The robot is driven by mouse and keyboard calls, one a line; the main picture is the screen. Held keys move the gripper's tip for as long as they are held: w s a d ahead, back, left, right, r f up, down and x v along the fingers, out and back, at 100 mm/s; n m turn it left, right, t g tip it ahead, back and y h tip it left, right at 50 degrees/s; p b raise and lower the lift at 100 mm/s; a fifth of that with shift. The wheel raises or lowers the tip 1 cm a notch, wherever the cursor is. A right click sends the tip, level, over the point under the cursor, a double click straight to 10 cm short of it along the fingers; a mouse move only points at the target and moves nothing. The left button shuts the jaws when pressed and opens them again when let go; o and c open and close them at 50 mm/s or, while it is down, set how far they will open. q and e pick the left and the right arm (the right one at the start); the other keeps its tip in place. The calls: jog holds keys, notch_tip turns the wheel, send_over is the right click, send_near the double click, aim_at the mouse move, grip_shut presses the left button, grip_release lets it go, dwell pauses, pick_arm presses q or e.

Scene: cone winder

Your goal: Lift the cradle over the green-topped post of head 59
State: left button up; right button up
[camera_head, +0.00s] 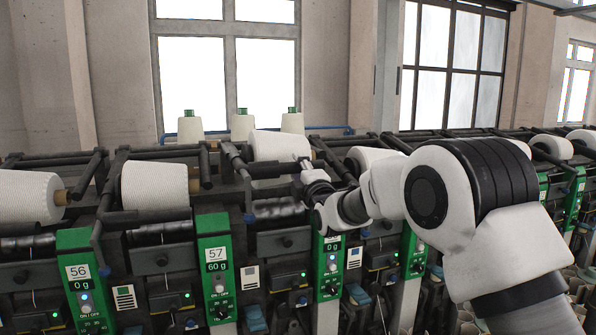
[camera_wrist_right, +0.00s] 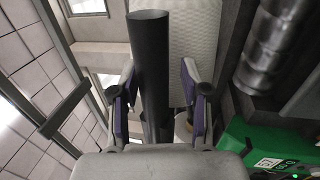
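My right gripper (camera_head: 306,172) is at the cradle of the winding head just right of head 57, in front of its white yarn package (camera_head: 280,147). In the right wrist view its fingers with purple pads (camera_wrist_right: 158,85) stand apart on either side of a dark round bar (camera_wrist_right: 151,50), apparently part of that cradle. Gaps show on both sides of the bar. The white package (camera_wrist_right: 190,40) lies behind it. My left gripper is not in view.
Green posts 56 (camera_head: 84,285) and 57 (camera_head: 217,270) stand to the left, with packages in cradles above. Another green post (camera_head: 414,255) and more packages (camera_head: 552,147) are to the right. Several white cones with green tips (camera_head: 190,128) stand behind. A ribbed metal roller (camera_wrist_right: 272,45) lies beside my gripper.

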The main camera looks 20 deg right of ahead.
jog(key=shift+d, duration=0.15)
jog(key=shift+s+f, duration=0.1)
jog(key=shift+s, duration=0.1)
jog(key=s+f, duration=0.2)
jog(key=s, duration=0.9)
jog(key=shift+s+d+f, duration=0.15)
jog(key=shift+d+f, duration=0.05)
dwell(0.5)
